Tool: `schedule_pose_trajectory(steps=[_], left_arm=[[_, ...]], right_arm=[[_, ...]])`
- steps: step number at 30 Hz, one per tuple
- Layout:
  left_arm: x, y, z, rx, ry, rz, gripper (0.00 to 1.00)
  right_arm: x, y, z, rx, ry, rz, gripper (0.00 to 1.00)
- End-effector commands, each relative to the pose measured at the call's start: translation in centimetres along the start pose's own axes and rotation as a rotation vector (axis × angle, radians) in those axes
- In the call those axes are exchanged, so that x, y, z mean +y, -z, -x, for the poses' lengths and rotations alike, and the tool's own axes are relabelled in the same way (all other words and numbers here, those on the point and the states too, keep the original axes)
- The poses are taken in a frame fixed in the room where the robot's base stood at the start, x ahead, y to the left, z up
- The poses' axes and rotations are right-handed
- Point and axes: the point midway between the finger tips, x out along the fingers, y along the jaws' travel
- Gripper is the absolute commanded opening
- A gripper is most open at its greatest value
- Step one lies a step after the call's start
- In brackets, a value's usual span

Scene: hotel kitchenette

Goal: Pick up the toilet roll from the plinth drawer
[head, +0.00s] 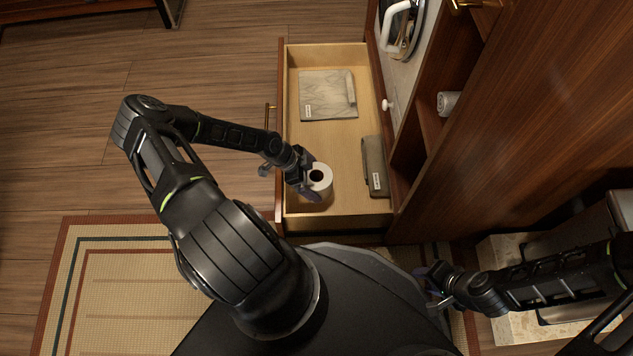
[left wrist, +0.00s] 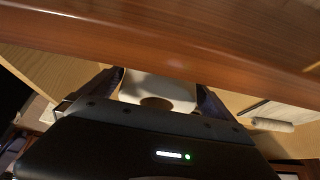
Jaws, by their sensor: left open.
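The white toilet roll (head: 321,184) stands upright in the near part of the open plinth drawer (head: 345,205), its dark core hole facing up. My left gripper (head: 309,180) is open and down inside the drawer at the roll. In the left wrist view the roll (left wrist: 158,90) sits between the two spread fingers of that gripper (left wrist: 162,97). Whether the fingers touch it cannot be told. The roll's lower part is hidden there. My right gripper (head: 433,290) is at the lower right, outside the drawer; its jaws are too dark and small to read.
A flat grey folded cloth (head: 322,98) lies in the drawer's far part, and another folded cloth (head: 375,165) lies along its right wall. The wooden cabinet (head: 500,130) rises to the right, with an iron (head: 398,28) on a shelf. Wooden floor lies left.

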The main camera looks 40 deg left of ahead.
Motion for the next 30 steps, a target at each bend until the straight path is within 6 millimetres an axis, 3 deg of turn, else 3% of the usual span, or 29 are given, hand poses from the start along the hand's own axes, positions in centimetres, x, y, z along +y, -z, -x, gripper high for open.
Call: schedule_pose_trajectory(steps=[4,26,30], left_arm=[[0.00,0.00,0.01,0.000,0.000,0.000,0.99],[-0.01,0.00,0.01,0.000,0.000,0.000,0.39],[-0.02,0.01,0.02,0.000,0.000,0.000,0.39]], right_arm=[[0.00,0.00,0.01,0.000,0.000,0.000,0.36],[0.01,0.00,0.01,0.000,0.000,0.000,0.36],[0.01,0.00,0.01,0.000,0.000,0.000,0.36]])
